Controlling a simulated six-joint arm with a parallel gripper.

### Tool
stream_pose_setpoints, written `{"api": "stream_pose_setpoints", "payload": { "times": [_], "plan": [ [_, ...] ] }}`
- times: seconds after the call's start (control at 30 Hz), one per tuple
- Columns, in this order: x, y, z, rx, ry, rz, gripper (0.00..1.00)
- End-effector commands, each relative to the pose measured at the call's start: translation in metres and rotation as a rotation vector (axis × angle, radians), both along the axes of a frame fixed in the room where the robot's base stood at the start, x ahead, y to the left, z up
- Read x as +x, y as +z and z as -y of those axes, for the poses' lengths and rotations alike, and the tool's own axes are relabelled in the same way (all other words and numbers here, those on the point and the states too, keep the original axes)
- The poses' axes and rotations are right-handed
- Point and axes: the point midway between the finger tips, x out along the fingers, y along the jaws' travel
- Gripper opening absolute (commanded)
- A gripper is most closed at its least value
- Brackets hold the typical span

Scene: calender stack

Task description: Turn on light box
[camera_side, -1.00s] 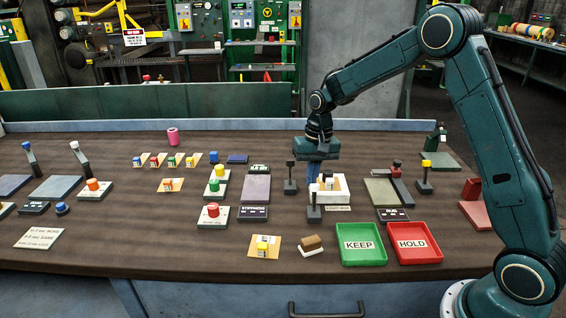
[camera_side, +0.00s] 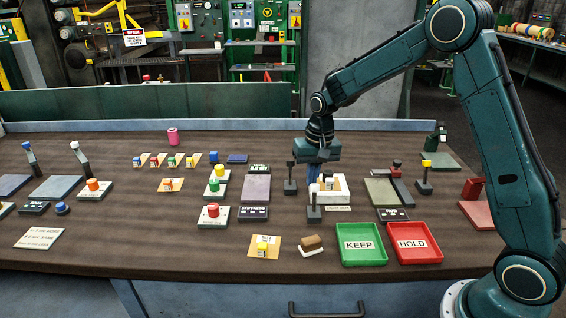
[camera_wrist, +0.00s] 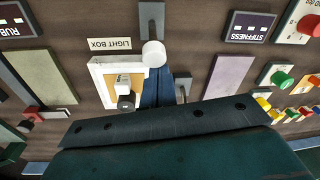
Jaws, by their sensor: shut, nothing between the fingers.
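The light box (camera_side: 342,190) is a white-framed box on the table, with a yellowish panel inside; its frame also shows in the wrist view (camera_wrist: 97,70) beside a LIGHT BOX label (camera_wrist: 109,44). A small block with a dark knob (camera_wrist: 126,101) is on the panel. A lever with a pale round knob (camera_wrist: 154,53) on a grey base (camera_wrist: 151,15) stands beside the box; it shows in the side view (camera_side: 314,198). My gripper (camera_side: 313,184) has blue fingers, shut and empty, pointing down between lever and box. In the wrist view the fingers (camera_wrist: 157,82) appear close to the knob; contact is unclear.
Another dark lever (camera_side: 290,180) stands just left of my gripper. A green KEEP tray (camera_side: 362,257) and red HOLD tray (camera_side: 413,256) lie in front. A STIFFNESS plate (camera_side: 253,213) is left, a RUB plate (camera_side: 392,215) right.

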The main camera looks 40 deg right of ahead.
Motion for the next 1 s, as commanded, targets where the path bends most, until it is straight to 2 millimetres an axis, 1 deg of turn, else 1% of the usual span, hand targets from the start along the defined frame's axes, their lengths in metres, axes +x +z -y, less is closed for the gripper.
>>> {"api": "stream_pose_setpoints", "payload": {
  "times": [0.27, 0.57, 1.0],
  "plan": [
    [-0.007, 0.004, -0.007, -0.069, 0.003, 0.068, 0.0],
    [-0.022, 0.01, -0.023, -0.225, 0.007, 0.223, 0.0],
    [-0.042, 0.01, -0.042, -0.224, 0.001, 0.224, 0.0]
  ]
}}
